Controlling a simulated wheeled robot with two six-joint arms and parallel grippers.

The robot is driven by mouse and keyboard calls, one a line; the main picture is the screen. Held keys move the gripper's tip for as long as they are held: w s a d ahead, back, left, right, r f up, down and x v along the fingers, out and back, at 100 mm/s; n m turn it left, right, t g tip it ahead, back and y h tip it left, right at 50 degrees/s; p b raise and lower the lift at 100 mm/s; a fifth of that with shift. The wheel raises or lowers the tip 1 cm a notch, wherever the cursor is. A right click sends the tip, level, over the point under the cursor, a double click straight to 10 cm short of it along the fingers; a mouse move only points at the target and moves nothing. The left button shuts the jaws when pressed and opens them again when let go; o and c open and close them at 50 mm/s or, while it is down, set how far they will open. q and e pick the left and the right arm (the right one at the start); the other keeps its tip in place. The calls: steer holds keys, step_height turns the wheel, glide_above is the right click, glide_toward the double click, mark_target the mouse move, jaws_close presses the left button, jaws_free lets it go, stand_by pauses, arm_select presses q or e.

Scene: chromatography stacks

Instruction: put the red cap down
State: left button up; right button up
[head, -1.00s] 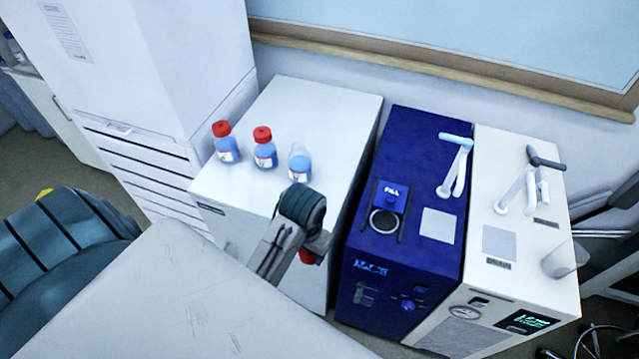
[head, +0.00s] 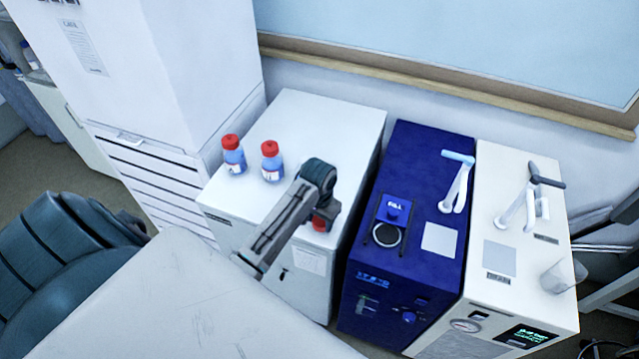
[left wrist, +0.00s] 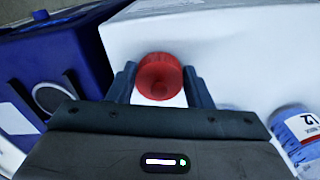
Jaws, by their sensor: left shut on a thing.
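My left gripper (head: 324,218) is shut on the red cap (head: 319,223), over the front right part of the white cabinet top (head: 335,120). In the left wrist view the cap (left wrist: 160,75) sits between the two dark fingers. I cannot tell whether the cap touches the surface. Two blue bottles with red caps (head: 233,157) (head: 272,163) stand upright on the cabinet, left of my arm. The uncapped bottle is hidden behind my arm in the head view. A labelled bottle (left wrist: 300,130) shows at the right edge of the left wrist view. My right gripper is not in view.
A dark blue instrument (head: 415,165) stands right of the cabinet, across a narrow gap. A cream instrument (head: 515,265) with a clear beaker (head: 562,276) stands beyond it. A tall white unit (head: 205,70) rises at the left. The cabinet's back right is clear.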

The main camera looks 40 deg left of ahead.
arm_select(q)
steer(key=shift+f, duration=0.3)
steer(key=o, duration=0.9)
steer(key=shift+f, duration=0.1)
steer(key=shift+o, duration=0.4)
